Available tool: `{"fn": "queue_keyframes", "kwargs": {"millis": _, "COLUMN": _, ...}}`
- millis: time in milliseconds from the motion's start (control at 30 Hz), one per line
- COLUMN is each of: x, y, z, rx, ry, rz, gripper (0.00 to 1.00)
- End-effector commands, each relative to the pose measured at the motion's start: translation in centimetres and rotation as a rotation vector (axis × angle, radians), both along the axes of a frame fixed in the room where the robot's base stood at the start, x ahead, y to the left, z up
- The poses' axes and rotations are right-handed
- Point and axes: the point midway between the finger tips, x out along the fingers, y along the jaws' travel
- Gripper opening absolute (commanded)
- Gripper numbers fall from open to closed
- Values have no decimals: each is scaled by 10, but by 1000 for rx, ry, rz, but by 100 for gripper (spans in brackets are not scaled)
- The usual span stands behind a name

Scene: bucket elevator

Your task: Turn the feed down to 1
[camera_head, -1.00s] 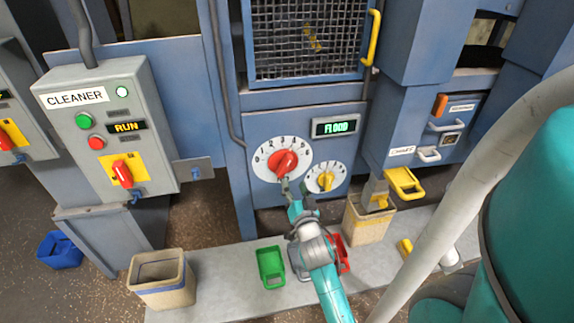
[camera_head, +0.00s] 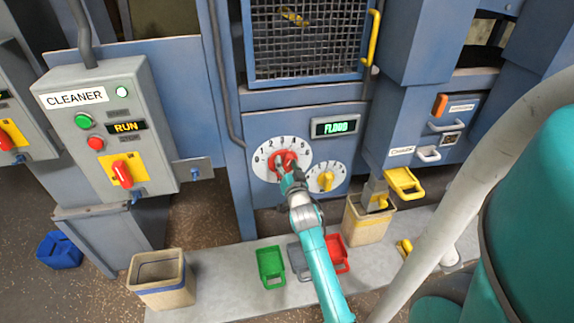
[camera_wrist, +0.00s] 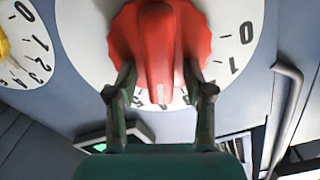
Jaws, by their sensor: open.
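The large white dial (camera_head: 262,173) with its red knob (camera_head: 277,158) is on the blue panel under the mesh window. In the wrist view the red knob (camera_wrist: 157,50) is seen close and upside down, its white mark toward the bottom of the picture. The 0 and 1 are on the right of the dial; the number at the mark is partly hidden. My gripper (camera_wrist: 160,92) is open, with one finger on each side of the knob's lower part; I cannot tell whether they touch it. In the head view my gripper (camera_head: 288,172) covers part of the knob.
A smaller dial with a yellow knob (camera_head: 326,179) is close on the right. A display (camera_head: 336,126) above reads FLOOD. A yellow handle (camera_head: 374,38) sticks out at the mesh window. Green (camera_head: 271,266) and red (camera_head: 338,255) scoops lie on the ledge below.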

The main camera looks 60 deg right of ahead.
Motion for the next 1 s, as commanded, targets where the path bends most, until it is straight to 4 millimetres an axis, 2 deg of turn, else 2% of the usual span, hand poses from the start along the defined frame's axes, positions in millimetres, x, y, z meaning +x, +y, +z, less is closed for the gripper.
{"fn": "queue_keyframes", "kwargs": {"millis": 167, "x": 0, "y": 0, "z": 0, "rx": 0, "ry": 0, "rz": 0, "gripper": 52}}
{"fn": "queue_keyframes", "kwargs": {"millis": 367, "x": 0, "y": 0, "z": 0, "rx": 0, "ry": 0, "rz": 0, "gripper": 2}}
{"fn": "queue_keyframes", "kwargs": {"millis": 400, "x": 0, "y": 0, "z": 0, "rx": 0, "ry": 0, "rz": 0, "gripper": 0}}
{"fn": "queue_keyframes", "kwargs": {"millis": 767, "x": 1, "y": 1, "z": 0, "rx": -27, "ry": 32, "rz": 0, "gripper": 0}}
{"fn": "queue_keyframes", "kwargs": {"millis": 1000, "x": 2, "y": 2, "z": 1, "rx": -120, "ry": 140, "rz": 1, "gripper": 0}}
